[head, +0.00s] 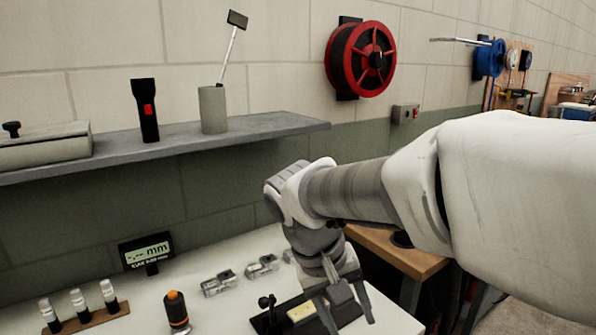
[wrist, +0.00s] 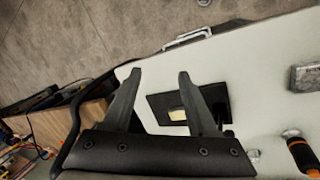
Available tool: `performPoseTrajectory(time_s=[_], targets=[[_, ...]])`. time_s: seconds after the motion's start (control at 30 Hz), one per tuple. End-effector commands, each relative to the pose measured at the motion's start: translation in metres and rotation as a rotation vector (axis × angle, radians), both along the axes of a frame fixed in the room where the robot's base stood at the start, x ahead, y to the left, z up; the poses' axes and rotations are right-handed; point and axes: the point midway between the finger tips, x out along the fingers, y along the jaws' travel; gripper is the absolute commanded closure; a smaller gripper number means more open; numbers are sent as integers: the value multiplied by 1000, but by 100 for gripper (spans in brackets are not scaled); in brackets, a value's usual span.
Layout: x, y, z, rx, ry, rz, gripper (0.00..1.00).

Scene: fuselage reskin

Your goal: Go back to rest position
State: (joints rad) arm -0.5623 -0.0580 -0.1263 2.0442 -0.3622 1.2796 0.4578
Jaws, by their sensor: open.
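My gripper (head: 342,300) is above the right part of a white table (head: 228,270), with its fingers pointing down. In the wrist view the two dark fingers of my gripper (wrist: 155,90) stand apart with nothing between them but the view of the table below. A black fixture (head: 305,312) with a pale yellow block (head: 301,311) lies under and beside the fingers. In the wrist view the fixture (wrist: 208,92) shows partly behind the right finger. I cannot tell how high the fingertips are above it.
An orange-topped tool (head: 176,310), metal clamps (head: 218,284), a digital gauge (head: 147,252) and a rack of small bottles (head: 80,312) stand on the table. A grey shelf (head: 190,140) runs along the wall behind. A wooden bench (head: 400,257) is at right, beneath my arm.

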Motion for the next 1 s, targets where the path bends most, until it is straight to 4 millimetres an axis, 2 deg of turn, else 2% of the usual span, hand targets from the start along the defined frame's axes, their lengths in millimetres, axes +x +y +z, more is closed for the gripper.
performPoseTrajectory(time_s=[0.1,0.3,0.8,0.87,1.0], targets=[[-16,-17,6,91,-38,-11,41],[-41,-37,13,219,-125,-15,41],[-94,-66,17,370,-465,-22,41],[-93,-64,43,371,-459,-16,41],[-92,-64,72,372,-455,-15,41]])
